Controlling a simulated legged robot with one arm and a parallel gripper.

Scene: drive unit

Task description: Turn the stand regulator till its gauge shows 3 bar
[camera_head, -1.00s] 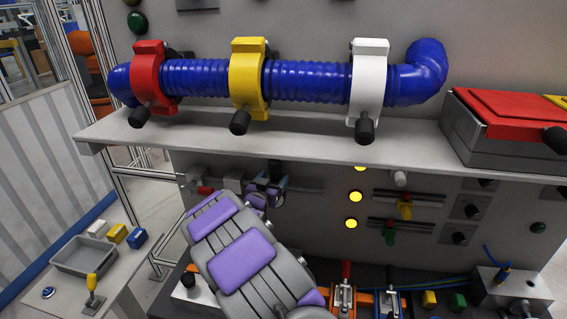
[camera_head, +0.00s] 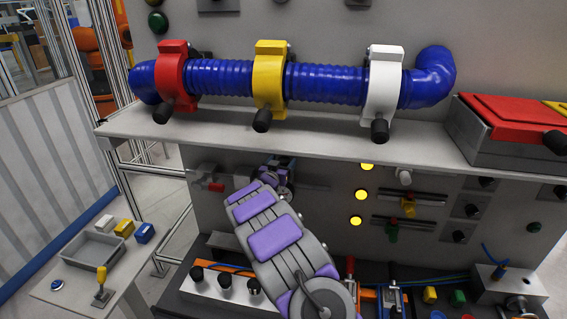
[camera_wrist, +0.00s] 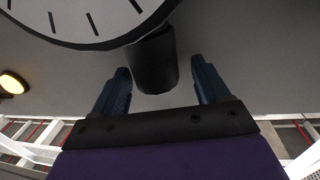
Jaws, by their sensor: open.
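In the wrist view the gauge (camera_wrist: 85,16) is a white dial with black tick marks and a dark rim, cut off by the top edge. Its needle and numbers are out of view, so I cannot read the pressure. The black regulator knob (camera_wrist: 155,62) hangs just below the dial's rim. My gripper (camera_wrist: 160,66) is open, with one blue finger on each side of the knob and a visible gap at both sides. In the head view my gripper (camera_head: 280,172) is at the panel under the shelf, and the gauge cannot be made out there.
A grey shelf (camera_head: 330,143) with a blue hose (camera_head: 325,84) in red, yellow and white clamps overhangs my gripper. Lit yellow lamps (camera_head: 356,221) and sliders (camera_head: 408,207) are to its right. A side table (camera_head: 70,285) is at left.

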